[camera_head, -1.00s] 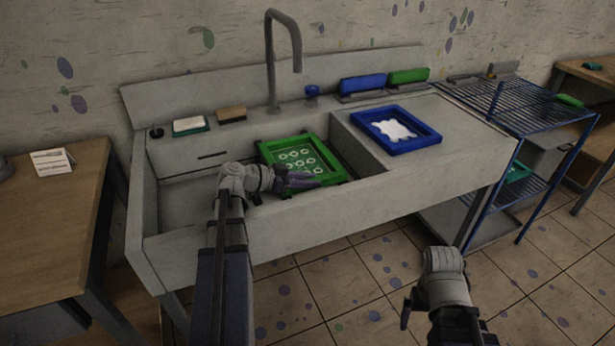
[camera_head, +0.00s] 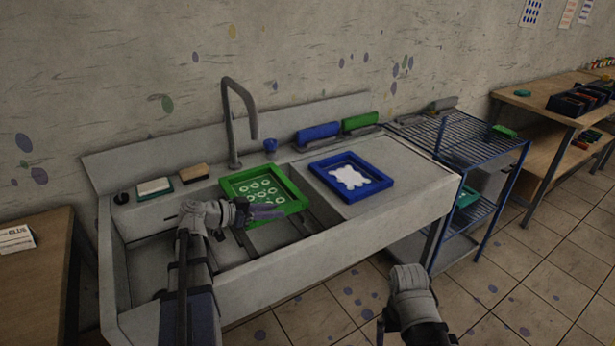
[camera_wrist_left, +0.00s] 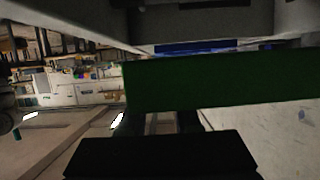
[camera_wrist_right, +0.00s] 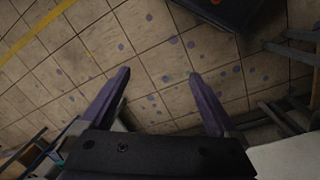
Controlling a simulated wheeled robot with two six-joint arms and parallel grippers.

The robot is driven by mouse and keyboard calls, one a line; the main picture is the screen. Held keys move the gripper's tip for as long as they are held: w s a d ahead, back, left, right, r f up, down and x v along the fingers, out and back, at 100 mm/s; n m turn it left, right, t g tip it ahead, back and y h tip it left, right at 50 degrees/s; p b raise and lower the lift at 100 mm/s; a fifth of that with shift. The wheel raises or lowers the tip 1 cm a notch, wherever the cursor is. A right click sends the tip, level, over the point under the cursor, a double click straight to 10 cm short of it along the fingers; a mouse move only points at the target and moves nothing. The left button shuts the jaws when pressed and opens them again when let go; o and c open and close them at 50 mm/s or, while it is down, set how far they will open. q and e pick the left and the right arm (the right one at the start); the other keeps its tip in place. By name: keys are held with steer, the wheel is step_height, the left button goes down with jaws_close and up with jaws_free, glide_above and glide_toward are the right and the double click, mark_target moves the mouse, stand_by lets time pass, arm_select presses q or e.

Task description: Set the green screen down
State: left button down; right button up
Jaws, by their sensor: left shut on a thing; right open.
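The green screen (camera_head: 262,190), a green frame with a pattern of pale rings, is raised over the sink basin in the head view. My left gripper (camera_head: 266,211) is shut on its near edge. In the left wrist view the green screen (camera_wrist_left: 215,82) appears as a dark green bar across the picture, hiding the fingertips. My right gripper (camera_wrist_right: 160,88) is open and empty above the tiled floor; in the head view its arm is at the lower right, in front of the sink.
A blue screen (camera_head: 322,172) with a white shape lies on the sink's right ledge (camera_head: 400,170). A faucet (camera_head: 232,125) rises behind the basin. A blue wire rack (camera_head: 465,150) stands at the right, a wooden table (camera_head: 40,265) at the left.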

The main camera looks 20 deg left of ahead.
arm_select(q)
step_height(320, 180, up, 10)
steer(key=p, duration=0.9)
steer(key=shift+f, duration=0.1)
arm_select(e)
step_height(320, 180, up, 10)
arm_select(q)
steer(key=shift+f, duration=0.15)
arm_select(e)
steer(key=shift+f, duration=0.25)
steer(key=shift+c, duration=0.2)
